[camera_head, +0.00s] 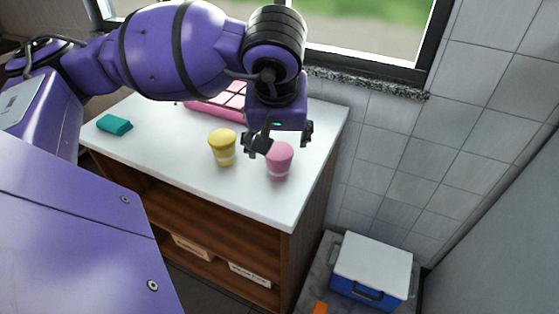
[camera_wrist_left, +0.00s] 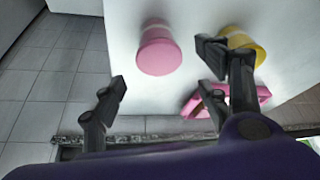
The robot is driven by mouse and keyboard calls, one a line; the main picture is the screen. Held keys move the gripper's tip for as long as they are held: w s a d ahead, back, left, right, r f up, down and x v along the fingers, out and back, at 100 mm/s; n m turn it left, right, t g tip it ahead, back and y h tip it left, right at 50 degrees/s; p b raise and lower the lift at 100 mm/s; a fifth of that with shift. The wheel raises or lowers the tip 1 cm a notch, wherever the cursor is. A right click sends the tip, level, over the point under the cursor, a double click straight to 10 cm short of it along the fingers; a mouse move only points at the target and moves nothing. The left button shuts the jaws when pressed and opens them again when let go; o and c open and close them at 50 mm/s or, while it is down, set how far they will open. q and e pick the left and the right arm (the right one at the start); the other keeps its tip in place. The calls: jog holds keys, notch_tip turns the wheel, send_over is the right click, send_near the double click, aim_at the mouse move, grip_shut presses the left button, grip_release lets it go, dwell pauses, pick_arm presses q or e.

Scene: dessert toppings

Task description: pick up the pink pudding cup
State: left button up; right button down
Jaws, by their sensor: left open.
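The pink pudding cup (camera_head: 279,162) stands upright near the right front of the white counter. My left gripper (camera_head: 281,138) is open and empty, behind and slightly above the cup in the head view. In the left wrist view the pink cup (camera_wrist_left: 159,52) lies ahead of the gap between the spread fingers (camera_wrist_left: 164,80), with no finger seen touching it. My right gripper is in neither view.
A yellow cup (camera_head: 222,147) stands close to the left of the pink one, near one finger. A pink gridded tray (camera_head: 215,108) lies behind, partly hidden by my arm. A teal block (camera_head: 114,124) lies far left. The counter's front right is clear.

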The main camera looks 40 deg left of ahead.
aim_at(280, 151)
pick_arm(q)
jog(key=x, duration=0.6)
jog(key=shift+d+f, duration=0.1)
jog(key=shift+f, duration=0.05)
jog(key=c, duration=1.3)
